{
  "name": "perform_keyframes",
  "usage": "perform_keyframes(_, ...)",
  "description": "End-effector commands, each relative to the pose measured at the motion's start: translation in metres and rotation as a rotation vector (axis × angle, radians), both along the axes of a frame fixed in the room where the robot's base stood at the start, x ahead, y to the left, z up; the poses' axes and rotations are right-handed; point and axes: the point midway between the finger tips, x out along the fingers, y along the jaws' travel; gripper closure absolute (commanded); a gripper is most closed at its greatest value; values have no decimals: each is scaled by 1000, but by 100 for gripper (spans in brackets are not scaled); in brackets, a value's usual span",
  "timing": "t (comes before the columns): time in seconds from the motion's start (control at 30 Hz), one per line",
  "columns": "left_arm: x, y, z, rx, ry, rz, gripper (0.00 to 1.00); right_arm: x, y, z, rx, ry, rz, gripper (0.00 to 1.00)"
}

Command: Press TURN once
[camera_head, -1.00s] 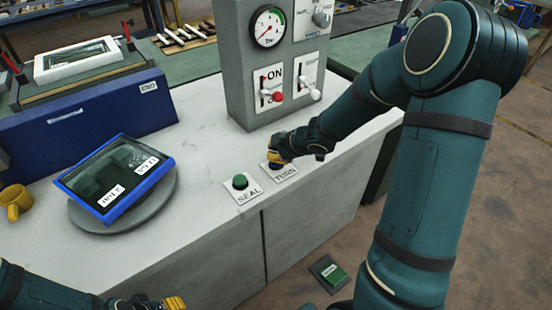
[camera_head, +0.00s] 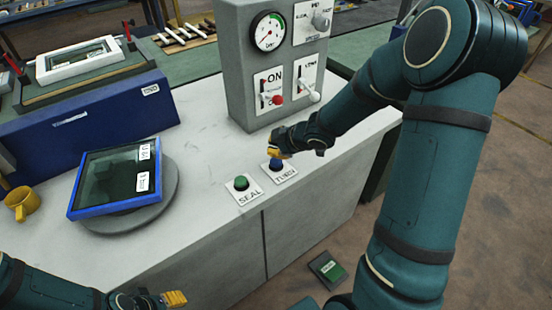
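The blue TURN button (camera_head: 277,164) stands on its white labelled plate (camera_head: 285,176) at the counter's front edge. My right gripper (camera_head: 276,152) is just above it with yellow fingertips together, holding nothing; a small gap seems to show between them. A blue-rimmed frame with dark glass (camera_head: 112,177) and two white labels lies on the round grey turntable (camera_head: 165,197), its edges overhanging the disc in places. My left gripper (camera_head: 176,298) is low at the bottom left, away from the counter top, its yellow fingertips looking closed and empty.
The green SEAL button (camera_head: 241,183) is just left of TURN. Behind stands a grey control post (camera_head: 240,70) with a gauge, a red lever and a white lever. A yellow mug (camera_head: 22,203) and blue box (camera_head: 80,120) are at left. A green pedal (camera_head: 328,269) is on the floor.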

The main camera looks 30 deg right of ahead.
Motion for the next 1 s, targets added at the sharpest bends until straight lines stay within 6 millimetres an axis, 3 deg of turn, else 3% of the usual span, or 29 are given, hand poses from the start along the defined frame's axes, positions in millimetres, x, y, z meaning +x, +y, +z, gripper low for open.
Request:
perform_keyframes(0.47,0,0,46,0,0,0,53,0,0,44,1,0,-1,100)
perform_keyframes(1.0,0,0,46,0,0,0,53,0,0,44,1,0,-1,100)
